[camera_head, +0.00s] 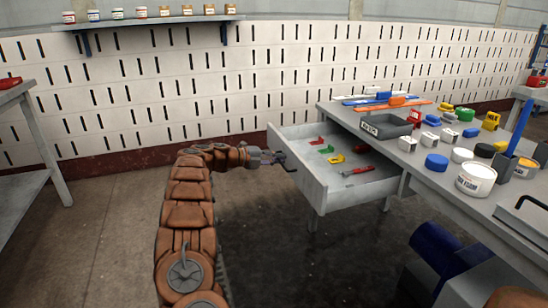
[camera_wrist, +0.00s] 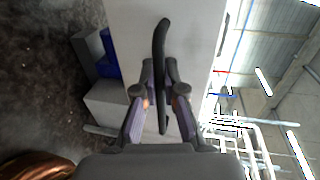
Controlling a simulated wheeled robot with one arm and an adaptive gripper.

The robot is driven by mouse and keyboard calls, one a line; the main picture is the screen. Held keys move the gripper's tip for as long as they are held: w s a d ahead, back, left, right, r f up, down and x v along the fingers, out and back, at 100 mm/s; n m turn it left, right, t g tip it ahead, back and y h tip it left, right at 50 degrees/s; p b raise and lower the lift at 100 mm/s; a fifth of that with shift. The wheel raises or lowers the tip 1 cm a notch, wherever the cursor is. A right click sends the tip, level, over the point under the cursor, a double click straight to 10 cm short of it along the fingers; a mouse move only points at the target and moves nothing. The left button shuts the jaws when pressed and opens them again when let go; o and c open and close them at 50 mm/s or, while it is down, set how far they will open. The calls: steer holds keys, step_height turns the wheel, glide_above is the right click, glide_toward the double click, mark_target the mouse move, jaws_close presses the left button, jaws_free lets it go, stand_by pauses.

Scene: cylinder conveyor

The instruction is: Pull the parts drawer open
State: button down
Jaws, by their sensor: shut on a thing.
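The parts drawer (camera_head: 360,194) is a light grey drawer under the workbench, and it stands well out from the bench. Inside lie red, green and yellow parts and a red-handled tool (camera_head: 357,171). My gripper (camera_head: 277,158) is at the drawer's front panel, at the left end of the drawer. In the wrist view, the dark bar handle (camera_wrist: 160,45) runs between the two fingers (camera_wrist: 160,105), which are shut on it. The pale drawer front (camera_wrist: 198,45) lies behind the handle. The far side of the grip is hidden in the head view.
The workbench (camera_head: 440,182) holds a grey tray (camera_head: 386,126), a white tub (camera_head: 475,179) and several coloured caps and jars. A blue cylindrical object (camera_head: 437,245) is below at right. A side table (camera_head: 12,97) stands at left. The floor between is clear.

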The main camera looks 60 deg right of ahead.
steer(key=shift+w+a, duration=0.2)
steer(key=shift+w, duration=0.1)
steer(key=c, duration=1.5)
jaws_free()
steer(key=shift+c, duration=0.2)
steer(key=shift+s, duration=0.1)
steer(key=v, duration=1.2)
